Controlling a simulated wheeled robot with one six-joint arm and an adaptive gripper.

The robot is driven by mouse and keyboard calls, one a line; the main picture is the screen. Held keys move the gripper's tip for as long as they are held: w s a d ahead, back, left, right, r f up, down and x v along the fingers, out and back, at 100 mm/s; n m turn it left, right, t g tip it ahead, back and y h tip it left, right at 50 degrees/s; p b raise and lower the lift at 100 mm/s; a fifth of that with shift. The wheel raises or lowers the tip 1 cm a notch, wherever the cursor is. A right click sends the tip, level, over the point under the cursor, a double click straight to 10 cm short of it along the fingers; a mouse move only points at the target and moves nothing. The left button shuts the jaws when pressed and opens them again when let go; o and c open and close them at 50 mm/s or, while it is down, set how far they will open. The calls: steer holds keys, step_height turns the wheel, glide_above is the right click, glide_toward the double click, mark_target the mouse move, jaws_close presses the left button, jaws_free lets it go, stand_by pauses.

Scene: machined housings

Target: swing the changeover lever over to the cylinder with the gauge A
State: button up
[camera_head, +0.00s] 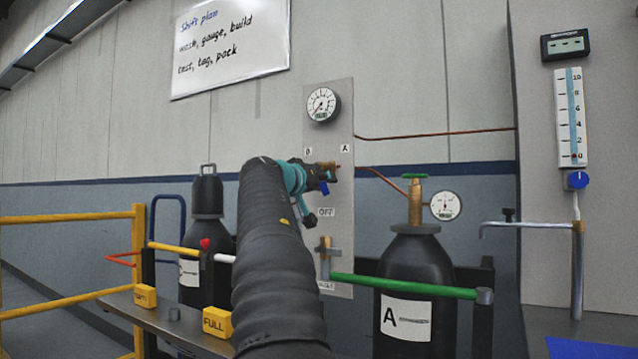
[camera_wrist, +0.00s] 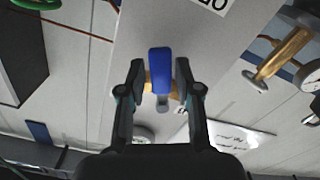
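The changeover valve (camera_head: 329,167) is brass and sits on a grey panel (camera_head: 342,245) below the letters B and A, with an OFF label (camera_head: 326,212) under it. In the wrist view the blue lever handle (camera_wrist: 160,62) stands between the two fingers of my gripper (camera_wrist: 160,75). Narrow gaps seem to show on both sides, so the fingers look open around it. In the head view my gripper (camera_head: 326,179) is at the valve and partly covers it. The gas cylinder A (camera_head: 408,270) is black, with a green handwheel and a round gauge (camera_head: 446,206), at right.
A panel gauge (camera_head: 322,104) is above the valve. Another black cylinder (camera_head: 207,232), yellow rails (camera_head: 70,218) and a bench with a yellow FULL block (camera_head: 217,322) are left of my arm. A pipe stand is at far right.

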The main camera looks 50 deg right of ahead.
steer(key=shift+a, duration=0.1)
steer(key=s+a, duration=0.1)
steer(key=a, duration=1)
steer(key=shift+s+a, duration=0.35)
